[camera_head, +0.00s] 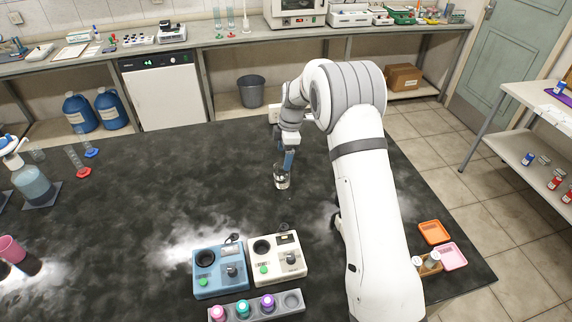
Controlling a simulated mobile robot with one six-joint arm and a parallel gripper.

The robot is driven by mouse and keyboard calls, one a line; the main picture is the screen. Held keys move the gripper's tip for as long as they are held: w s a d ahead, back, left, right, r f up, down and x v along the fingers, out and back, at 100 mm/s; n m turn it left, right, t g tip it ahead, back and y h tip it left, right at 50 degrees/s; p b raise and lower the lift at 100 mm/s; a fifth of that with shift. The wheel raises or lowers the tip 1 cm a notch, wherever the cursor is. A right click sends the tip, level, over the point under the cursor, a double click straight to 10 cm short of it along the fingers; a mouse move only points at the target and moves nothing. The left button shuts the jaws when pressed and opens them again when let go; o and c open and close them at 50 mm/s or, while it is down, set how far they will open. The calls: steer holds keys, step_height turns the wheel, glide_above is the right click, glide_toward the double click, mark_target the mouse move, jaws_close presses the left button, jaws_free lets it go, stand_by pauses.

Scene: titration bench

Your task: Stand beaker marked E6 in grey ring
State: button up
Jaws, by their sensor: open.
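A small clear glass beaker (282,181) stands upright on the dark bench top, right below my gripper. Its marking is too small to read, so I cannot tell if it is E6. My gripper (286,162) points down with blue-grey fingers and is open. The fingers overlap the beaker's upper part in the picture; I cannot tell whether they are around it or touching it.
A blue device (208,285) and a cream device (292,265) stand at the front, behind a grey rack (257,307) with coloured caps. An orange tray (433,232) and pink tray (453,256) lie right of my arm.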

mark_target(282, 170)
steer(key=f, duration=0.2)
steer(key=f+b, duration=0.1)
steer(key=f, duration=0.5)
steer(key=shift+w+a+f, duration=0.1)
steer(key=shift+w+a, duration=0.15)
steer(key=shift+a, duration=0.15)
steer(key=shift+c, duration=0.4)
steer(key=c, duration=1.1)
steer(key=shift+c, duration=0.2)
